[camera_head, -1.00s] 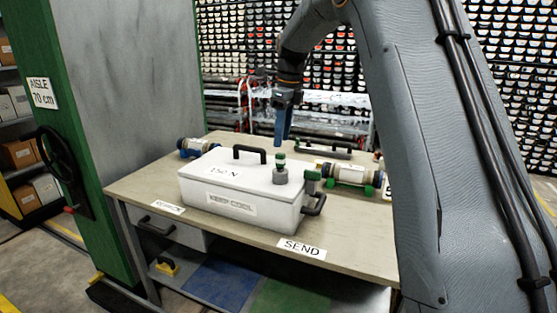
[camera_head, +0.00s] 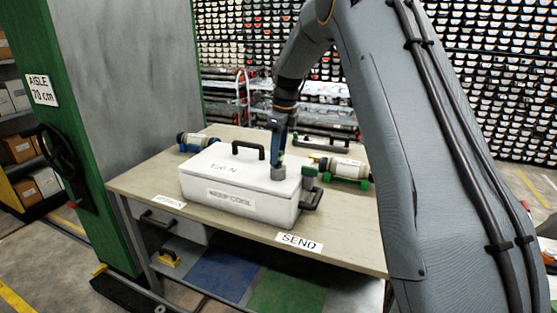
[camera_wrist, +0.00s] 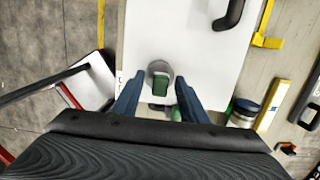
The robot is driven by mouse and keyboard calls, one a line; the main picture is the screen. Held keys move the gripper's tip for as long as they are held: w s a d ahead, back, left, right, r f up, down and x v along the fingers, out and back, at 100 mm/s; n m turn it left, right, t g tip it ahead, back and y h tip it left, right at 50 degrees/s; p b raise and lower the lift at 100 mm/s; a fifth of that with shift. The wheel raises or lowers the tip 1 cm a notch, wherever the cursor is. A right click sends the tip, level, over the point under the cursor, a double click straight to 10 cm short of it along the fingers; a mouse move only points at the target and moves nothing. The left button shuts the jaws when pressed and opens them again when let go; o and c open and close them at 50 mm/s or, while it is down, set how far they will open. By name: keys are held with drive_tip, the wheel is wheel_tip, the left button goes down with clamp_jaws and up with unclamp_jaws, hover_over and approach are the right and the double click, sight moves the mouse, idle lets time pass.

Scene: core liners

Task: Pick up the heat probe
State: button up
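A small upright piece with a round grey base and a green top (camera_head: 278,173) stands on the lid of the white cool box (camera_head: 222,196), near its right end. It looks like the heat probe, though I cannot be sure. My gripper (camera_head: 280,150) points down right above it and hides part of its green top. In the wrist view the green top (camera_wrist: 186,90) shows between my two blue fingers, which are apart with gaps on both sides. A second green-topped piece (camera_head: 309,171) is at the box's right end, beside the lid piece.
The box has a black lid handle (camera_head: 247,148) and a black side handle (camera_head: 315,196). Core tubes lie at the back left (camera_head: 197,142) and right (camera_head: 346,168) of the table. The table's front edge with the SEND label (camera_head: 299,243) is clear. A green-framed shelf end (camera_head: 105,110) stands left.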

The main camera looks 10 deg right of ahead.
clamp_jaws()
